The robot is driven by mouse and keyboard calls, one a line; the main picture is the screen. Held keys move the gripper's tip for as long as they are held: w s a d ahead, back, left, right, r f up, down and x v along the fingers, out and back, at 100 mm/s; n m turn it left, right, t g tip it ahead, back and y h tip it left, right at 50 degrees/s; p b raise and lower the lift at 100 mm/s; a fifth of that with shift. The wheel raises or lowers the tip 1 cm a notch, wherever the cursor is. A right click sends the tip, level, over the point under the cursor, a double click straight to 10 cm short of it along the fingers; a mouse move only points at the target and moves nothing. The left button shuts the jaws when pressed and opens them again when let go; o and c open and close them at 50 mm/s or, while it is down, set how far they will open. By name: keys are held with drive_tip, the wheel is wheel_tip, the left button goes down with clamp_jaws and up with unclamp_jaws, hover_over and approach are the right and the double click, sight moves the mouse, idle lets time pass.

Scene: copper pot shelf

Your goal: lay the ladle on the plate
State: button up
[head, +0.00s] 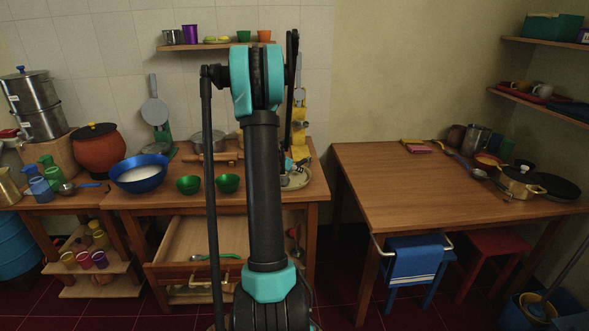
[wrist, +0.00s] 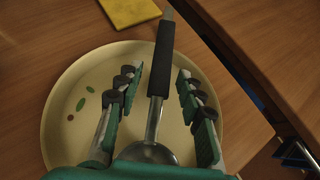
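The ladle, with a black handle (wrist: 163,65) and a metal bowl (wrist: 150,152), lies across the plate in the wrist view. Its handle end reaches past the far rim. The cream plate (wrist: 65,100) has green leaf marks on its left side. In the head view the plate (head: 297,183) is at the right end of the left table, partly hidden by my arm. My gripper (wrist: 156,75) is over the plate, its fingers apart on either side of the ladle with gaps showing. The lower part of the bowl is hidden by my gripper's base. The ladle is not clear in the head view.
A yellow flat item (wrist: 130,10) lies beyond the plate. Green bowls (head: 228,183) and a blue bowl (head: 141,176) stand to the left. An open drawer (head: 170,268) juts out below. A gap separates this table from the right table (head: 400,190).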

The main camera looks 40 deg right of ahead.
drive_tip(key=shift+a+r, duration=0.1)
drive_tip(key=shift+r, duration=0.1)
drive_tip(key=v, duration=1.2)
drive_tip(key=s+a+f+m+y, duration=0.3)
drive_tip(key=s+a+m, duration=0.4)
drive_tip(key=a, duration=0.5)
drive_tip(key=s+a+f+m+y, duration=0.3)
drive_tip(key=s+a+m, duration=0.4)
drive_tip(key=a, duration=0.5)
drive_tip(key=s+a+f+m+y, duration=0.3)
drive_tip(key=s+a+m, duration=0.4)
drive_tip(key=a, duration=0.5)
drive_tip(key=shift+s+a+f+y, duration=0.2)
drive_tip(key=shift+s+y, duration=0.3)
drive_tip(key=shift+s, duration=0.75)
drive_tip(key=shift+c, duration=0.6)
